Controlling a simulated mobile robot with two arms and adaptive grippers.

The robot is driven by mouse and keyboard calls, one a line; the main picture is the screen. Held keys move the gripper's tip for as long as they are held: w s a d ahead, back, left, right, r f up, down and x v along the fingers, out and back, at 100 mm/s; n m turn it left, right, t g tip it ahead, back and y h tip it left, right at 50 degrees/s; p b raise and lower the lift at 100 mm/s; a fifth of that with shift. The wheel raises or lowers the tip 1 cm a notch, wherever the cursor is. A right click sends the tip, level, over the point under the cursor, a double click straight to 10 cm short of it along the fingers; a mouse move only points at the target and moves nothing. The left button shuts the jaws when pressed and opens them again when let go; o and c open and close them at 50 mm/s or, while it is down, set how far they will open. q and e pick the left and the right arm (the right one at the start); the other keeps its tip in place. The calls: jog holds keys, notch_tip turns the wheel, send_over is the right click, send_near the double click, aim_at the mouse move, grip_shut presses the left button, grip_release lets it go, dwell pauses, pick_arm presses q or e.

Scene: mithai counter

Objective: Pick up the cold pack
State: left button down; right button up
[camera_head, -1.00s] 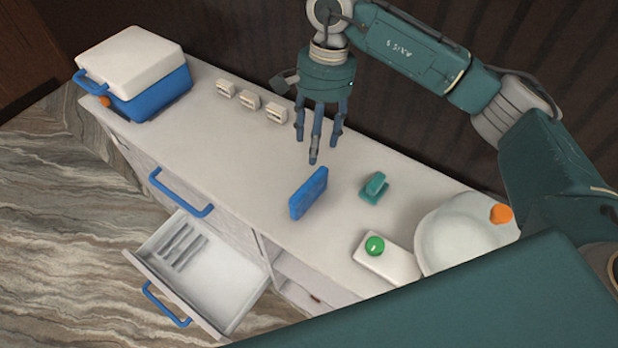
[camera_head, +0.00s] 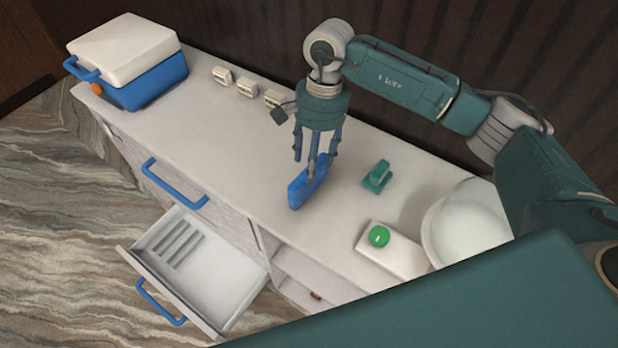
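The cold pack (camera_head: 299,194) is a blue slab standing on its edge on the white counter, near the front edge. My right gripper (camera_head: 313,172), whose arm comes in from the right, points down over it. Its fingers reach down around the upper part of the pack and hide some of it. The fingers look spread, and I cannot tell whether they touch the pack. My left gripper is not in view.
A blue and white cooler box (camera_head: 155,80) stands at the far left. Several small white holders (camera_head: 246,88) line the back. A teal object (camera_head: 376,177), a white block with a green button (camera_head: 379,236) and a white bowl (camera_head: 440,240) are at right. A drawer (camera_head: 215,280) hangs open.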

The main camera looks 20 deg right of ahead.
jog(key=shift+f, duration=0.25)
jog(key=f+p, duration=0.3)
jog(key=f, duration=0.1)
jog(key=shift+s+a+f, duration=0.1)
jog(key=shift+s+a, duration=0.2)
jog(key=shift+f, duration=0.5)
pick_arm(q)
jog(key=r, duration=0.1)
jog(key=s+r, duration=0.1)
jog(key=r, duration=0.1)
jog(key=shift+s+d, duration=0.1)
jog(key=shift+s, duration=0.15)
pick_arm(e)
jog(key=shift+w+r, duration=0.1)
grip_shut()
